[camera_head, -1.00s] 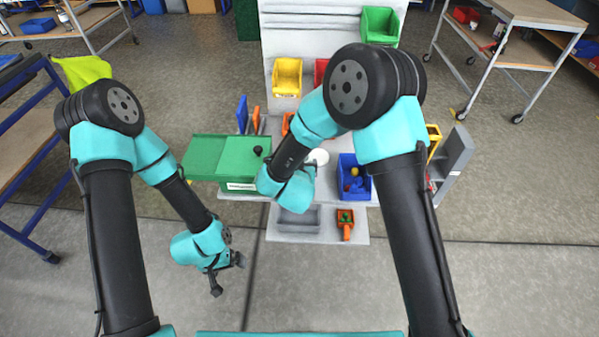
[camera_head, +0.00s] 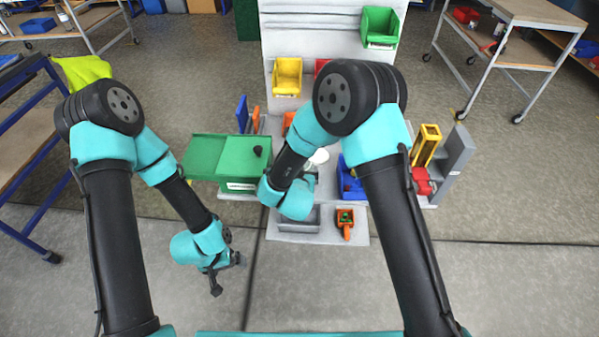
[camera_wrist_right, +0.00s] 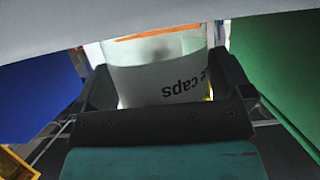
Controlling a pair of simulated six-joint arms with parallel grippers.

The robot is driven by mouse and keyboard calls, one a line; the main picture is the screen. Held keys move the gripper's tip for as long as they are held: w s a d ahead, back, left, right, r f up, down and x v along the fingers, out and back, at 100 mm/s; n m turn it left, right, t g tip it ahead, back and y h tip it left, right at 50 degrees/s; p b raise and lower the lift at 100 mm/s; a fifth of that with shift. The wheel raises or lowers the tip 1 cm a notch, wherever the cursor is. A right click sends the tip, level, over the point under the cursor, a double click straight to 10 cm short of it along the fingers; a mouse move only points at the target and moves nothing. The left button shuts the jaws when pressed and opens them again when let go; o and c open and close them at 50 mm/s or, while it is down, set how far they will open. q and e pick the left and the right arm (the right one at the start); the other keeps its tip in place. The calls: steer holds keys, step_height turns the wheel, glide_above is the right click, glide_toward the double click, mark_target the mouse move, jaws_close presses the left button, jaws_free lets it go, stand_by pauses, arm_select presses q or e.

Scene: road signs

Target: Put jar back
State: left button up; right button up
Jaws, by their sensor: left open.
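The jar (camera_wrist_right: 165,80) fills the space between the fingers of my right gripper (camera_wrist_right: 162,90) in the right wrist view. In the head view a round white top (camera_head: 319,157), probably the jar's, shows just beyond my right wrist; the right fingertips are mostly hidden there. My left gripper (camera_head: 228,276) is open and empty, low over the floor at the left, away from the bench.
A green box (camera_head: 245,160) stands left of the right wrist, a blue bin (camera_head: 350,182) right of it. A grey tray (camera_head: 300,222) and a small orange container (camera_head: 345,218) are in front. Yellow (camera_head: 287,75) and green bins (camera_head: 379,25) hang on the back panel.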

steer(key=shift+r, duration=0.15)
steer(key=v, duration=1.2)
stand_by(0.4)
